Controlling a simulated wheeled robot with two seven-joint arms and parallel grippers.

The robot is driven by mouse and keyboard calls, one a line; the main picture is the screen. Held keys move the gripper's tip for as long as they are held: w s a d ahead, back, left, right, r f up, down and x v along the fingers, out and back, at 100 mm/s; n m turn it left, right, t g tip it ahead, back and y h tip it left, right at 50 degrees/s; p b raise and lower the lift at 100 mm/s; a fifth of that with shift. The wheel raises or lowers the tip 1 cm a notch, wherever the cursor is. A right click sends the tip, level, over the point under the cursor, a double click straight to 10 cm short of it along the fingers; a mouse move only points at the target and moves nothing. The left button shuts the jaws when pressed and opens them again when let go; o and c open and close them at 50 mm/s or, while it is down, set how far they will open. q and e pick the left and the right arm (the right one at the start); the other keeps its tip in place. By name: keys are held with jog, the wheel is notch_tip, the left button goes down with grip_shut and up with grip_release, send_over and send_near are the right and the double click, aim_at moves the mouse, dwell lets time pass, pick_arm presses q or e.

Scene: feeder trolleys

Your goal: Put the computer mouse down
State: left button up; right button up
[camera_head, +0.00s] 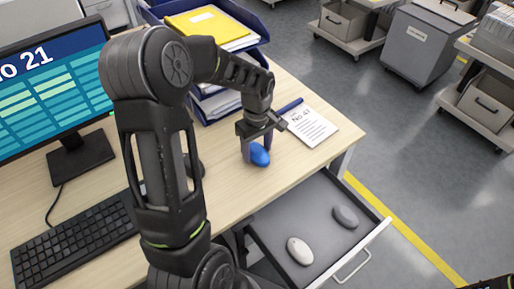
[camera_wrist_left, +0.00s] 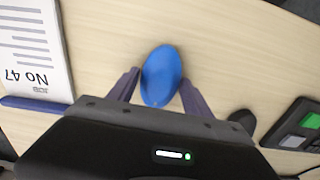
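A blue computer mouse (camera_head: 259,155) is between the two fingers of my left gripper (camera_head: 258,146), over the desk beside the open drawer. In the left wrist view the blue mouse (camera_wrist_left: 161,76) sits between the fingertips of the left gripper (camera_wrist_left: 160,80), which meet its two sides. I cannot tell whether the mouse touches the desk top. A white mouse (camera_head: 300,251) and a grey mouse (camera_head: 345,217) lie apart in the open drawer (camera_head: 268,222).
Paper trays (camera_head: 222,103), a monitor (camera_head: 52,95) and a keyboard (camera_head: 75,240) stand on the desk (camera_head: 215,185). Trolleys with bins (camera_head: 425,45) stand beyond.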

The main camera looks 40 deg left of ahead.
aim_at(257, 149)
pick_arm(q)
jog(key=o, duration=0.3)
jog(key=shift+r, duration=0.2)
notch_tip(257, 149, up, 12)
dwell(0.5)
dwell(0.5)
